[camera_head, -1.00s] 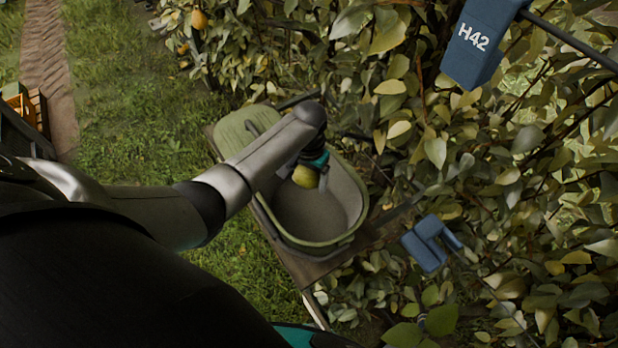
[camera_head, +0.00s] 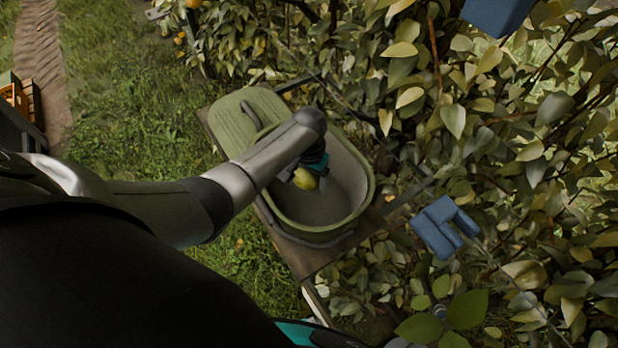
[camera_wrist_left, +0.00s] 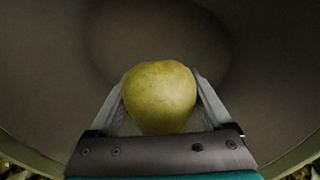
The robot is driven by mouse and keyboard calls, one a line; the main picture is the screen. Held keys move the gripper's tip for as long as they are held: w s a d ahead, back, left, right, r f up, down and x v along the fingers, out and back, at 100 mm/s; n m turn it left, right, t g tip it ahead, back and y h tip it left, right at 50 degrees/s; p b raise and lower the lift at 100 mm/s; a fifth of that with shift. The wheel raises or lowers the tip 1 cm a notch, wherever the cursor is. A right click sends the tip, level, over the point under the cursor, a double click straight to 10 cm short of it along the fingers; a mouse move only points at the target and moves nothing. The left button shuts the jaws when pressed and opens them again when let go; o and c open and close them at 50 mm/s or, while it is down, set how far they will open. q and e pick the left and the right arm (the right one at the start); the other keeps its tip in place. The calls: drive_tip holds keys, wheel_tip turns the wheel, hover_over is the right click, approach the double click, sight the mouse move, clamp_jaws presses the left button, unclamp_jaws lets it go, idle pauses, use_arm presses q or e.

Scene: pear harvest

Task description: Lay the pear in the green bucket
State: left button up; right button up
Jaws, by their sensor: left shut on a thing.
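The yellow-green pear (camera_head: 306,179) is held in my left gripper (camera_head: 312,182), over the open green bucket (camera_head: 334,237). In the left wrist view the pear (camera_wrist_left: 159,96) sits between the two fingers of my left gripper (camera_wrist_left: 160,100), which are shut on it. The bucket's grey inside (camera_wrist_left: 265,60) fills the space beyond the pear. The gap between the pear and the bucket floor is hard to judge. My arm hides part of the bucket's back left rim. My right gripper is not in view.
The bucket stands on a wooden stand (camera_head: 300,262). A green lid (camera_head: 247,116) lies beside its far left end. Leafy branches (camera_head: 480,130) crowd the right side, with a blue clip-like part (camera_head: 440,228) near the bucket. Orange crates (camera_head: 18,95) stand far left.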

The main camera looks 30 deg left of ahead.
sight(309, 198)
use_arm(q)
drive_tip(key=shift+f+b, duration=2.05)
drive_tip(key=shift+f, duration=0.9)
drive_tip(key=shift+f, duration=0.1)
drive_tip(key=o, duration=1.4)
drive_tip(key=shift+c, duration=0.2)
wheel_tip(309, 198, up, 15)
drive_tip(key=p, duration=0.5)
